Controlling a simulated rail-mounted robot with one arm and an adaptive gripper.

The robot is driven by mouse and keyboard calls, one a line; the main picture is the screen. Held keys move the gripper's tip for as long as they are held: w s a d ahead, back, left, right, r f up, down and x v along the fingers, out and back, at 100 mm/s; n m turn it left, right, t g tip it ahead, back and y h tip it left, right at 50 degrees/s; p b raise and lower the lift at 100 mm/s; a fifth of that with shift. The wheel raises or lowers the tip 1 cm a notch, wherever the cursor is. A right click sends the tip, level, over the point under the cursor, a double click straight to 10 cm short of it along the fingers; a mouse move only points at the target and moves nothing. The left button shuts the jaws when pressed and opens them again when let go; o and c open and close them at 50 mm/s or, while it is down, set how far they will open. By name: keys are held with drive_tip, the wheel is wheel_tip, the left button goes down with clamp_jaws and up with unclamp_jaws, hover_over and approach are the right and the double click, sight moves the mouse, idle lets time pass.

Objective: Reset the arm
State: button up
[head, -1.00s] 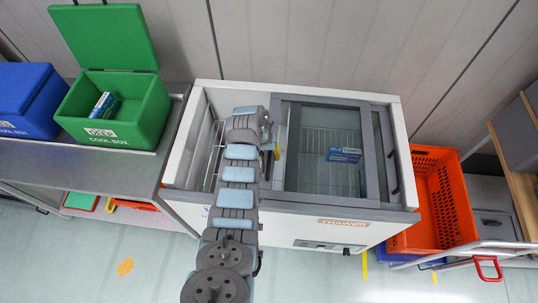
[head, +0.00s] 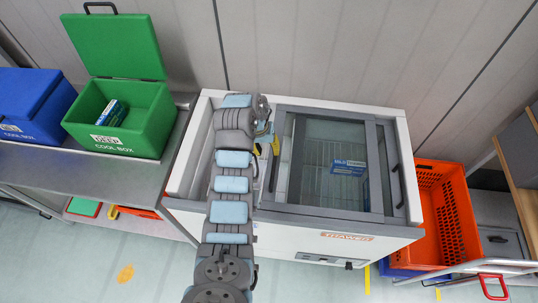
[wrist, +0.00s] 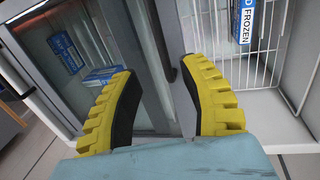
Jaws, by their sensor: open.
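My arm reaches over the white freezer chest (head: 345,228), across its left part. My gripper (head: 268,146) is mostly hidden behind the arm in the head view; only bits of yellow finger show. In the wrist view my gripper (wrist: 165,105) has its two yellow ribbed fingers spread apart with nothing held between them. The grey frame of the sliding glass lid (wrist: 150,60) and a dark handle lie beyond the fingers.
The glass lid covers the freezer's right part, with a blue-and-white box (head: 349,167) under it. A box marked FROZEN (wrist: 245,22) lies in the wire basket. An open green cool box (head: 115,138) stands left, an orange tote (head: 447,215) right.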

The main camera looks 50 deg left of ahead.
drive_tip(key=shift+r, duration=0.25)
idle(0.5)
